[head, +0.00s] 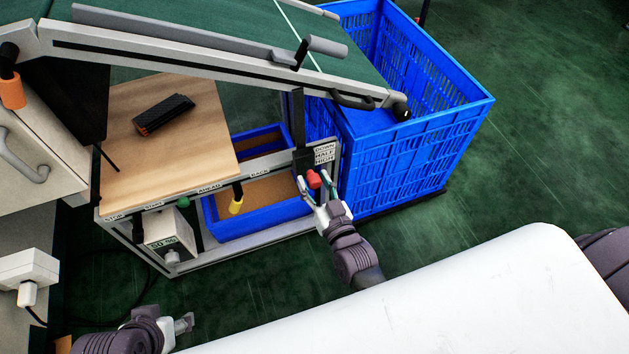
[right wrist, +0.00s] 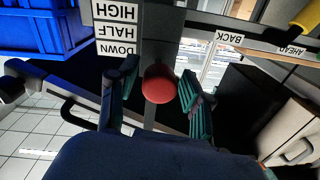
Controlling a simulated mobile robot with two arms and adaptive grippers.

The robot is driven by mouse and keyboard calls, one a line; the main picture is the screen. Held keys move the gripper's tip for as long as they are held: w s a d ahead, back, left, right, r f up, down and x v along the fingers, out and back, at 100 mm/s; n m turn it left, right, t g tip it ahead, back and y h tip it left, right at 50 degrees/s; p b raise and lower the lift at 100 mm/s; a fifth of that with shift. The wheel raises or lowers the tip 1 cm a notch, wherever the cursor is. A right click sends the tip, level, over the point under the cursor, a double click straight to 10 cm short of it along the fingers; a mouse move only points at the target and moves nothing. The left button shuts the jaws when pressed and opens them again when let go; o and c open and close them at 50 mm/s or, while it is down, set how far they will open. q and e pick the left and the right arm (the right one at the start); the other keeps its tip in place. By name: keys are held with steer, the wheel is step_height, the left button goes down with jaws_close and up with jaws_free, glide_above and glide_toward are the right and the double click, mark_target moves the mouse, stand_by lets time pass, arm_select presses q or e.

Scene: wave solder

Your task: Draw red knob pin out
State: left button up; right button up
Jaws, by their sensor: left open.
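The red knob (head: 313,179) sits on a dark upright bracket at the right end of the frame rail, beside a label reading DOWN, HALF, HIGH. My right gripper (head: 315,185) is at the knob with one finger on each side. In the right wrist view the red knob (right wrist: 158,84) lies between the two open fingers of the right gripper (right wrist: 160,88), with a visible gap on each side. The pin behind the knob is hidden. My left gripper (head: 184,323) is open and empty at the lower left, far from the knob.
A large blue crate (head: 465,108) stands just right of the bracket. A sloped conveyor (head: 205,50) passes above. Green floor lies open at the right.

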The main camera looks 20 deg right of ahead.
steer(key=shift+o, duration=0.2)
steer(key=shift+s, duration=0.1)
steer(key=s, duration=1.1)
steer(key=shift+s+d, duration=0.4)
steer(key=shift+d, duration=0.05)
